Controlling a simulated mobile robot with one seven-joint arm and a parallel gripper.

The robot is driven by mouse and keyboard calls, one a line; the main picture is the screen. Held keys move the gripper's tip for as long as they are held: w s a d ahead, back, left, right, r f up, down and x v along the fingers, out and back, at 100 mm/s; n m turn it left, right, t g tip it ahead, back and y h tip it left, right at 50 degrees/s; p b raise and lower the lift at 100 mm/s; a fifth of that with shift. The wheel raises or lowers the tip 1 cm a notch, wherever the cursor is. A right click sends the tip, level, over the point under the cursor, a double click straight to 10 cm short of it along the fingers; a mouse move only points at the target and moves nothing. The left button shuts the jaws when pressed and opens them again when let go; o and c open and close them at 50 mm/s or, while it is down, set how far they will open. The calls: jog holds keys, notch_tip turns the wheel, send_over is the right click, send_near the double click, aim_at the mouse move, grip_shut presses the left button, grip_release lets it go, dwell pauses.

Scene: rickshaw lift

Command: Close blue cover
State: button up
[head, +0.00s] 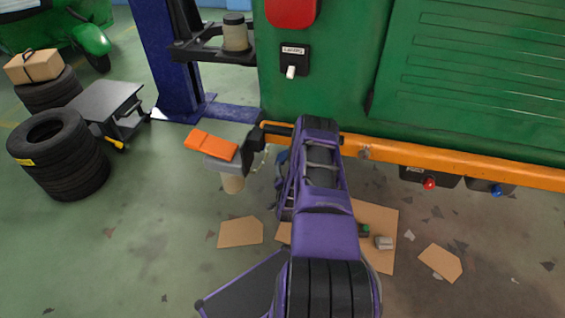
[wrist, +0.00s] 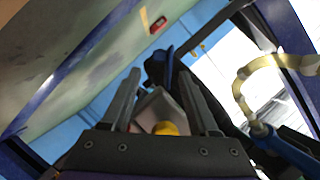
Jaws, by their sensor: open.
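A small blue cover (head: 497,190) shows in the head view on a dark fitting under the orange rail, at the right; I cannot tell how far open it is. My gripper (wrist: 160,85) shows in the wrist view with its two dark fingers apart. A grey piece with a yellow part (wrist: 164,128) shows between or behind the fingers; I see no grip on it. In the head view my purple arm reaches up to the rail, left of the blue cover, and hides the gripper. I cannot make out the blue cover for certain in the wrist view.
A red knob (head: 429,183) sits left of the blue cover on a similar dark box. The orange rail (head: 450,168) runs along the green vehicle body (head: 470,70). An orange and grey part (head: 212,145) juts out left. Cardboard pieces (head: 440,262) lie on the floor; tyres (head: 60,155) stand left.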

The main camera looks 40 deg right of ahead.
aim_at(282, 160)
jog(key=b+x, duration=0.2)
jog(key=x, duration=0.6)
jog(key=shift+w+d+f, duration=0.15)
jog(key=shift+w, duration=0.15)
jog(key=shift+c, duration=0.3)
